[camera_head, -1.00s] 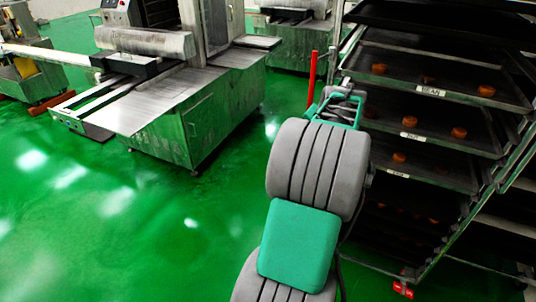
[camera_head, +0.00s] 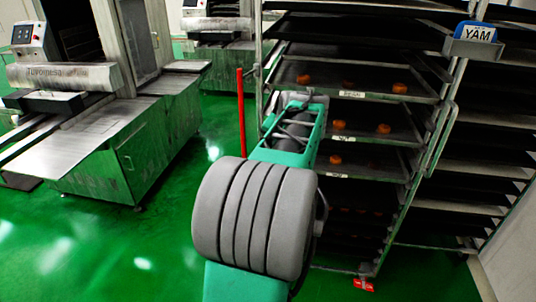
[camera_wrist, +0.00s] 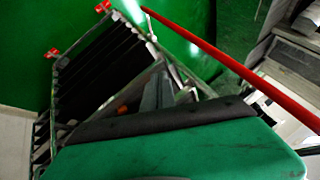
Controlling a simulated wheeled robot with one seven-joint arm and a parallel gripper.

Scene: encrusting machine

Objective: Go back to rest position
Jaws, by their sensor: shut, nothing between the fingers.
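My gripper (camera_wrist: 165,94) shows in the wrist view as grey fingers beyond the dark edge of my green wrist housing. It is shut and I see nothing held in it. In the head view my arm reaches up the middle of the picture. Its green far section lies in front of the left side of the tray rack (camera_head: 345,95), and the fingers are not clear there. I cannot tell how much space is between my arm and the rack.
The rack holds dark trays with several orange pieces (camera_head: 383,129). A red post (camera_head: 241,112) stands left of my arm. A green-based machine (camera_head: 140,150) stands at left. Another rack with a YAM sign (camera_head: 480,33) is at right. Green floor (camera_head: 100,235) is open at lower left.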

